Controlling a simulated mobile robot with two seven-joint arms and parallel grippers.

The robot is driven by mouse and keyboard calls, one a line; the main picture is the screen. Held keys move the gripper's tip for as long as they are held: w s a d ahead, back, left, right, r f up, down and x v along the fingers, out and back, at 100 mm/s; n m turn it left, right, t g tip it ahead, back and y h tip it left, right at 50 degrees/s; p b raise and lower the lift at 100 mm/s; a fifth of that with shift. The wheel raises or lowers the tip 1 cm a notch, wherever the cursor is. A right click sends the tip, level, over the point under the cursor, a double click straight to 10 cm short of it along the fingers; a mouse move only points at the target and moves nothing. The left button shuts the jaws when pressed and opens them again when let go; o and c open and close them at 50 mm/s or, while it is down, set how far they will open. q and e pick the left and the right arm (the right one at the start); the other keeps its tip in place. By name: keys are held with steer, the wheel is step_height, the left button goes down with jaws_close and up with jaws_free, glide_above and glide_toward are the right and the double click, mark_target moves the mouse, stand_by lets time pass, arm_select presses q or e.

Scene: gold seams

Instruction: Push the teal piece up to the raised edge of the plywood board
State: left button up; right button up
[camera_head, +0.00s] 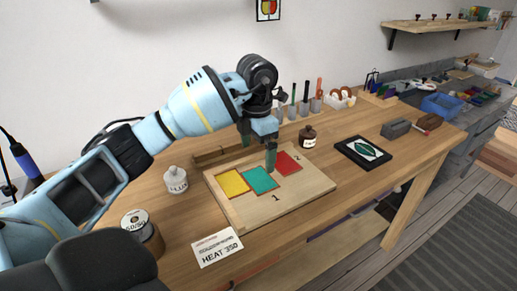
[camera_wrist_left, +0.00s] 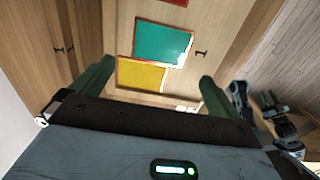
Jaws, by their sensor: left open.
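The teal piece (camera_head: 262,181) lies flat on the plywood board (camera_head: 298,198), between the yellow piece (camera_head: 233,182) and the red piece (camera_head: 288,162). A raised strip (camera_head: 218,203) appears to run along the board's left side, beyond the yellow piece. My left gripper (camera_head: 258,152) is open with fingers pointing down over the board, near the teal and red pieces. I cannot tell whether a fingertip touches anything. In the left wrist view, the teal piece (camera_wrist_left: 162,44) and yellow piece (camera_wrist_left: 141,76) show beyond the open, empty fingers (camera_wrist_left: 156,75).
A glue bottle (camera_head: 176,180), a solder spool (camera_head: 143,232) and a HEAT 350 card (camera_head: 217,247) are left and in front of the board. A black-framed leaf panel (camera_head: 363,152) lies to the right.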

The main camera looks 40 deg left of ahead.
mark_target(257, 180)
arm_select(q)
steer(key=shift+f, duration=3.95)
steer(key=c, duration=0.7)
